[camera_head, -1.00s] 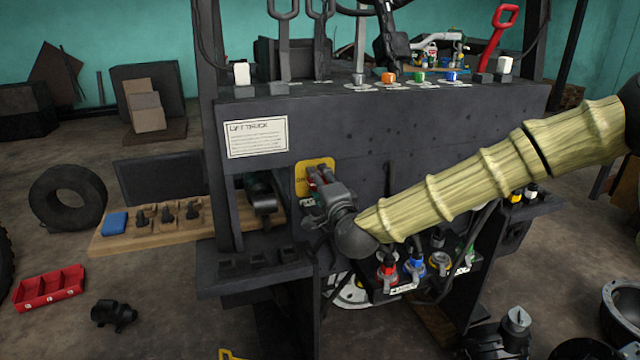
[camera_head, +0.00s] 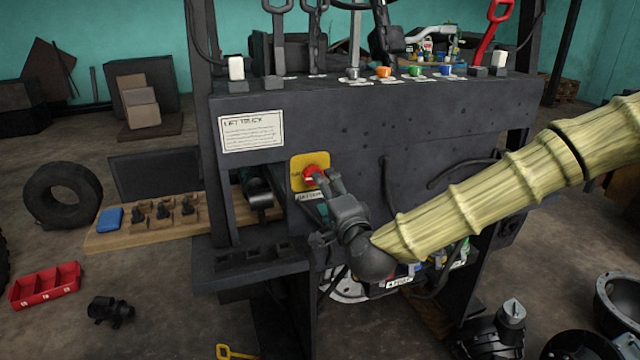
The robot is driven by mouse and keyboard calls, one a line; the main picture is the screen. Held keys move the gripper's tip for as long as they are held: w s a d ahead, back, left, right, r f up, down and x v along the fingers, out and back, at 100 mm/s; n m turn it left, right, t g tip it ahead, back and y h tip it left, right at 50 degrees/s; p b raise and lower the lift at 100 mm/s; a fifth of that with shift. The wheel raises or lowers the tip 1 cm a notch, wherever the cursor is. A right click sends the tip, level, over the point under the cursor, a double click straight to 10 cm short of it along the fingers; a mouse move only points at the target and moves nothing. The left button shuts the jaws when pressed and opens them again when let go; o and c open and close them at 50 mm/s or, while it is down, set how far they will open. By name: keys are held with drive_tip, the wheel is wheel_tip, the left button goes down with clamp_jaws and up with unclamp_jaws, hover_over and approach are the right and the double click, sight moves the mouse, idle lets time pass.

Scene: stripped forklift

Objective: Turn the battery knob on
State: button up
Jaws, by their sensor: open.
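The battery knob (camera_head: 313,174) is red and sits on a yellow plate (camera_head: 297,177) on the front of the dark forklift panel. Part of the knob shows above and left of my gripper (camera_head: 325,181); the rest is hidden behind the fingers. My gripper is open, with its fingertips at the lower right of the knob. I cannot tell whether a finger touches it. My arm reaches in from the right. A small label sits below the yellow plate, partly covered by the gripper.
The forklift panel (camera_head: 440,120) carries levers and coloured buttons on top. Coloured connectors (camera_head: 462,252) hang below my arm. A wooden board (camera_head: 115,240) with a blue block and dark parts is at left. A red tray (camera_head: 45,287) lies on the floor.

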drive_tip(key=shift+v, duration=2.1)
drive_tip(key=shift+f, duration=0.1)
drive_tip(key=s+d+f+n+g, duration=0.1)
drive_tip(key=s+f+n+g, duration=0.3)
drive_tip(key=f, duration=0.7)
drive_tip(key=s+d+f+g+h, duration=0.1)
drive_tip(key=s+f+g, duration=0.1)
drive_tip(key=s+f, duration=0.65)
drive_tip(key=s+d+f+n+g, duration=0.1)
drive_tip(key=s+f+n+g, duration=0.15)
drive_tip(key=f, duration=1.15)
drive_tip(key=s+d+f+n+g+h, duration=0.1)
drive_tip(key=s+d+f+n+g, duration=0.1)
drive_tip(key=s+d+f, duration=0.3)
drive_tip(key=s+d+f+n+g+h, duration=0.2)
drive_tip(key=s+d+f, duration=0.3)
drive_tip(key=s, duration=0.7)
drive_tip(key=s+d+f+n+g+h, duration=0.1)
drive_tip(key=s+d+f+n+g, duration=0.1)
drive_tip(key=s+d+f+g, duration=0.2)
drive_tip(key=s+d+f, duration=0.1)
drive_tip(key=s+f, duration=0.2)
drive_tip(key=s, duration=0.1)
drive_tip(key=shift+s+d+g+h+p, duration=0.3)
drive_tip(key=shift+g, duration=0.05)
drive_tip(key=shift+f, duration=0.1)
